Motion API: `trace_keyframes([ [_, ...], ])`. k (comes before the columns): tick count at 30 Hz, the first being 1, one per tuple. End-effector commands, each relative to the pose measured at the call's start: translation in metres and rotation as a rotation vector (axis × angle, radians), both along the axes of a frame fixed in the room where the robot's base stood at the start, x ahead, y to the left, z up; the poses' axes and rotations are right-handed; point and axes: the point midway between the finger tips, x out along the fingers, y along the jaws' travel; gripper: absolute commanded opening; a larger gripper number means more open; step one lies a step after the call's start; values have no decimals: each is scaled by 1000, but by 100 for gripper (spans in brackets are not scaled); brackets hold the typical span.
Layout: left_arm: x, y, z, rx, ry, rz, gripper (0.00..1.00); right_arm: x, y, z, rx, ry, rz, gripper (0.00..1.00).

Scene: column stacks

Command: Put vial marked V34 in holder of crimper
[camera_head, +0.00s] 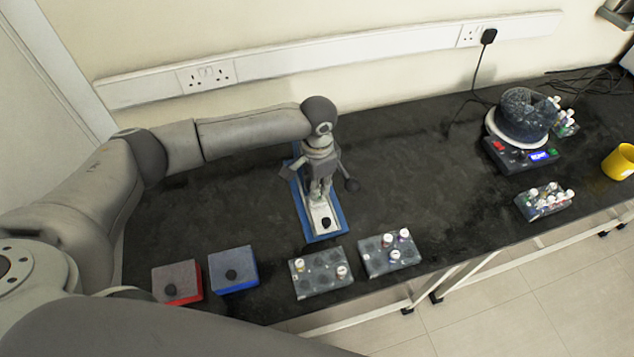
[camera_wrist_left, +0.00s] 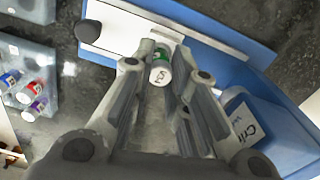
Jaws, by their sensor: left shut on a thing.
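My left gripper (camera_head: 321,196) points down over the crimper (camera_head: 333,238), a blue base with a white plate and a dark knob. The marking is too small to read surely. The vial is over or at the crimper's white plate (camera_wrist_left: 123,33); I cannot tell whether it sits in the holder. The blue body (camera_wrist_left: 244,122) bears a partly hidden "Cri" label. My right gripper is out of view.
Two grey racks (camera_head: 318,282) (camera_head: 376,265) with a few vials stand at the front edge. A red box (camera_head: 186,272) and a blue box (camera_head: 240,259) are to the left.

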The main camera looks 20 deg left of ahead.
Motion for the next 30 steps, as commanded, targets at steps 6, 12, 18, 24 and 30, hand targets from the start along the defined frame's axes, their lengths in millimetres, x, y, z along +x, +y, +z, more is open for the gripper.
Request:
trace_keyframes([
  [6,0,0,-1,0,0,0,4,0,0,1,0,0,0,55],
  [12,0,0,-4,1,1,1,4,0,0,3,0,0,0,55],
  [18,0,0,-8,1,1,0,4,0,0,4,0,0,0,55],
  [24,0,0,-8,1,1,0,4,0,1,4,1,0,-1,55],
  [30,0,0,-8,1,1,0,4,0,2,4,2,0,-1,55],
])
